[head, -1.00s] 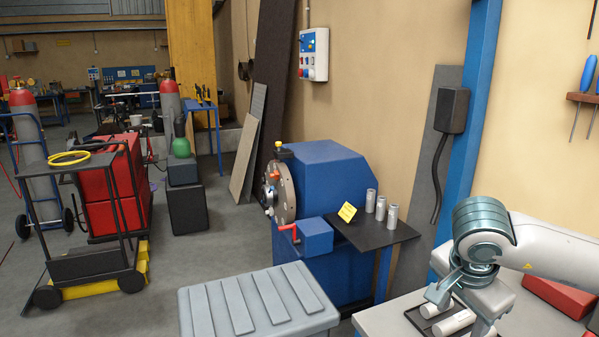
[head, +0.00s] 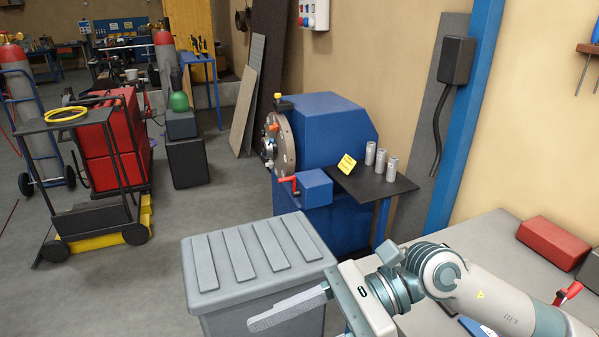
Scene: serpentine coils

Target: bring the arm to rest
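My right arm comes in from the right, low in the head view, and reaches left over the pale worktop. My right gripper (head: 288,310) points left, in front of the grey ribbed-lid box (head: 262,262). One long grey finger shows, with nothing seen held against it. The lower part of the gripper is cut off by the bottom edge, so its opening cannot be judged. My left gripper is not in view.
A blue machine (head: 325,135) stands beyond the box, with a dark shelf (head: 385,190) carrying several metal cylinders. The pale worktop (head: 480,235) holds a red block (head: 553,242). A cart (head: 92,215) stands left. Floor between cart and box is clear.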

